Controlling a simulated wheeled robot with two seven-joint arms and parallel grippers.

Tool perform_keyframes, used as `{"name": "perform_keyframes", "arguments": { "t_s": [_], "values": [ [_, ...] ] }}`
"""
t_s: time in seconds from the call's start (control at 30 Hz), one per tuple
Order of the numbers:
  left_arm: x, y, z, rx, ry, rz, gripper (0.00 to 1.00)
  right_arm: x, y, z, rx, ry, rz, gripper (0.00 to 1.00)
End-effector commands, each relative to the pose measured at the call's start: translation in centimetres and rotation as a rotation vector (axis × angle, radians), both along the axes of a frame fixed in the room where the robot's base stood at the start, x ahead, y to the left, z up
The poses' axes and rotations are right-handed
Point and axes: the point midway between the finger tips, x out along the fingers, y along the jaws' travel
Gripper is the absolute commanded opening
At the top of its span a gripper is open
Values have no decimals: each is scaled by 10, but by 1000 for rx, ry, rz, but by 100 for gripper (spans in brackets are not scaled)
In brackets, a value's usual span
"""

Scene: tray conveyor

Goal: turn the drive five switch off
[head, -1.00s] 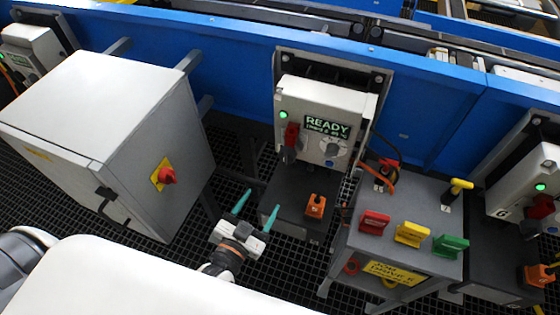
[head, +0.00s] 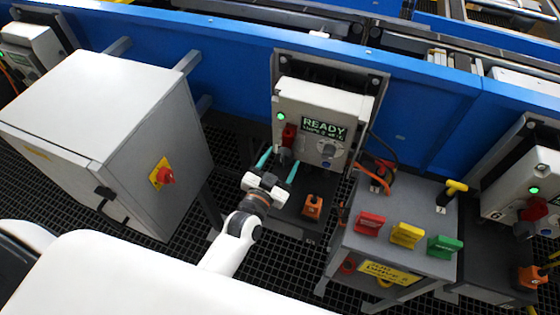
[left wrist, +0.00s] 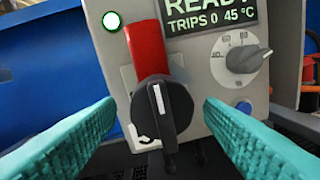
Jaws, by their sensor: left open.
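The drive box (head: 312,108) is a pale unit on the blue conveyor side, with a lit green lamp and a display reading READY. Its black rotary switch (left wrist: 162,108) has a white mark standing nearly upright, with a red part (left wrist: 149,50) behind and above it. In the head view the red part (head: 289,134) shows at the box's lower left, and my gripper partly covers the black knob. My left gripper (head: 278,163) is open, its teal fingers pointing at the switch. In the left wrist view the fingers (left wrist: 160,135) stand either side of the knob, apart from it. My right gripper is not in view.
A small grey knob (left wrist: 247,58) and a blue button (left wrist: 243,108) sit right of the switch. An orange block (head: 312,207) is below the box. A grey stand (head: 400,210) with red, yellow and green blocks is to the right; a grey cabinet (head: 100,130) is left.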

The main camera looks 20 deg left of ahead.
Motion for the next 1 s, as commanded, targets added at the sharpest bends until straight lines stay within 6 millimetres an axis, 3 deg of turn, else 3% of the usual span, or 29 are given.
{"name": "perform_keyframes", "arguments": {
  "t_s": [0.2, 0.4, 0.5, 0.77, 1.0],
  "values": [
    [0, 0, 0, 0, 0, 0, 62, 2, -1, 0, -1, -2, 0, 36],
    [0, 0, 0, 0, 0, 0, 29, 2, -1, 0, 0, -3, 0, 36],
    [0, 0, 0, 0, 0, 0, 18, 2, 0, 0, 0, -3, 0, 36],
    [0, 0, 0, -33, 1, -1, 18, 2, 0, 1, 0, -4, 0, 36],
    [0, -1, 1, -161, 4, -2, 18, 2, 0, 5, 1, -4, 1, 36]
  ]
}}
